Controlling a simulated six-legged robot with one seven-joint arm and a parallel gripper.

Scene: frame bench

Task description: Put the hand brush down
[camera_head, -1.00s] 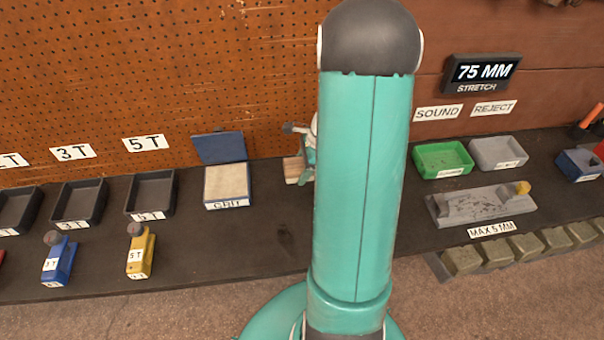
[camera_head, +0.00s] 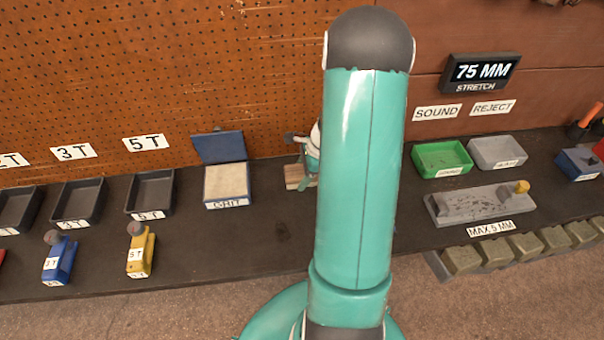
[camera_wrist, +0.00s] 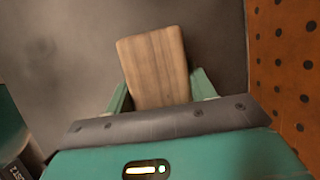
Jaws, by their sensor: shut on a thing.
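The hand brush (camera_wrist: 154,62) shows in the wrist view as a plain wooden block. It sits between the two teal fingers of my gripper (camera_wrist: 160,92), which is shut on it. In the head view, a small piece of the brush's pale wood (camera_head: 294,178) shows left of my arm, low by the back of the dark bench (camera_head: 250,250). My arm hides most of the gripper and the rest of the brush there. Bristles are not visible. I cannot tell whether the brush touches the bench.
Left of the brush stands an open blue box with a pale pad (camera_head: 226,184). Dark trays (camera_head: 150,192) and blue and yellow blocks (camera_head: 141,252) lie farther left. Green (camera_head: 442,158) and grey trays (camera_head: 497,152) and a grey plate (camera_head: 480,206) are right. The pegboard (camera_head: 240,80) rises close behind.

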